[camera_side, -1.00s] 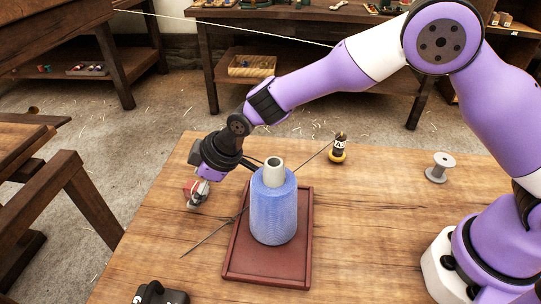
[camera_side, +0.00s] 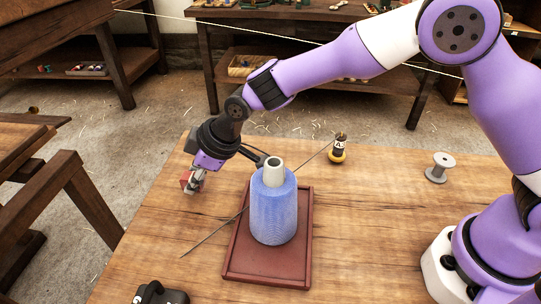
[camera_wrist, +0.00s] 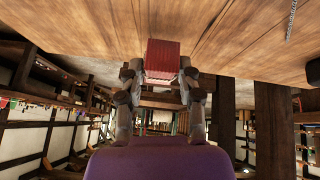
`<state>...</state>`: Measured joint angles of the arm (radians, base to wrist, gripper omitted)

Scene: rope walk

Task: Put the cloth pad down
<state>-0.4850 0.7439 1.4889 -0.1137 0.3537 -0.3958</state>
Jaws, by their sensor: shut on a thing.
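The cloth pad is a small red block. In the wrist view the pad (camera_wrist: 162,57) sits between the fingertips of my gripper (camera_wrist: 161,80), with the wooden table behind it. In the side view the pad (camera_side: 185,179) is partly hidden by my gripper (camera_side: 194,184), near the table's far left edge. My gripper is shut on the pad. I cannot tell whether the pad touches the table.
A blue spool (camera_side: 272,212) with a pale core stands on a red-brown tray (camera_side: 267,275), right of my gripper. A thin dark rod (camera_side: 210,237) slants behind it. A yellow-based pot (camera_side: 338,150), a grey reel (camera_side: 439,168) and a black weight (camera_side: 158,294) stand apart. The left tabletop (camera_side: 150,240) is clear.

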